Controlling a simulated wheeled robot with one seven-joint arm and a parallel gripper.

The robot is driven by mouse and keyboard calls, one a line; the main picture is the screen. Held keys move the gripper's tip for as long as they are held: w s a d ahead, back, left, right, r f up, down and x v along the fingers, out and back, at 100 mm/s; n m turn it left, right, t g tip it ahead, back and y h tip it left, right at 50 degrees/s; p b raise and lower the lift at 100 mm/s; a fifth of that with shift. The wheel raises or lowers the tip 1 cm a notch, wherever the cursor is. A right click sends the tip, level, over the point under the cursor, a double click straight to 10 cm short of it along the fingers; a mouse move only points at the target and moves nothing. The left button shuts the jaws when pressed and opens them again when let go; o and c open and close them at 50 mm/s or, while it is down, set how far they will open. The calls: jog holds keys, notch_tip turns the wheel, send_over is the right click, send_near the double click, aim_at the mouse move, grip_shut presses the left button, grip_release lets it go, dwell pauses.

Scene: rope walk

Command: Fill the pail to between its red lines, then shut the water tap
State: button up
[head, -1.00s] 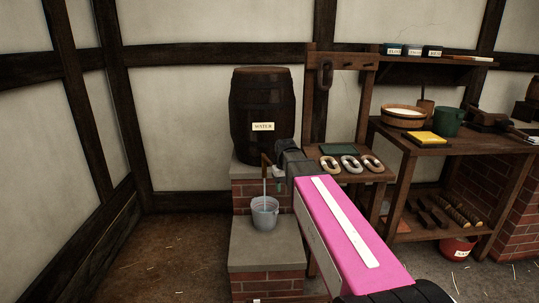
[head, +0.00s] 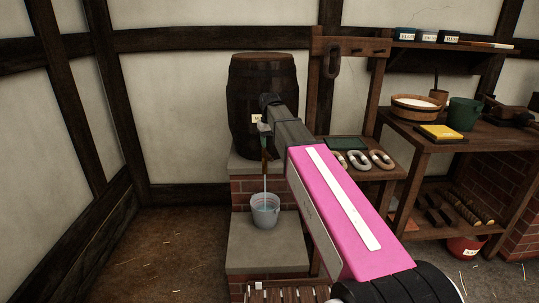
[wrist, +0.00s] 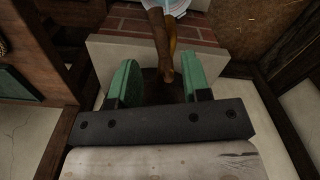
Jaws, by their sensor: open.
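The water barrel (head: 262,82) stands on a stone-topped brick step, its label partly hidden by my arm. Its wooden tap (head: 265,155) shows below my gripper, and a thin stream of water (head: 265,183) runs down from it. The pail (head: 265,213) stands upright on the lower slab under the stream, with bluish water inside. I cannot make out its red lines. My gripper (head: 264,128) is at the barrel's front, just above the tap. In the wrist view my gripper (wrist: 160,85) has its green fingers apart, with the brown tap (wrist: 166,50) between and beyond them.
A stand with several metal rings (head: 368,160) is close right of my arm. A workbench (head: 465,137) further right holds a wooden tub (head: 416,107) and a green pot (head: 464,113). A slatted wooden piece (head: 285,294) lies low in front.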

aim_at(269, 155)
jog(key=shift+f, duration=2.95)
grip_shut()
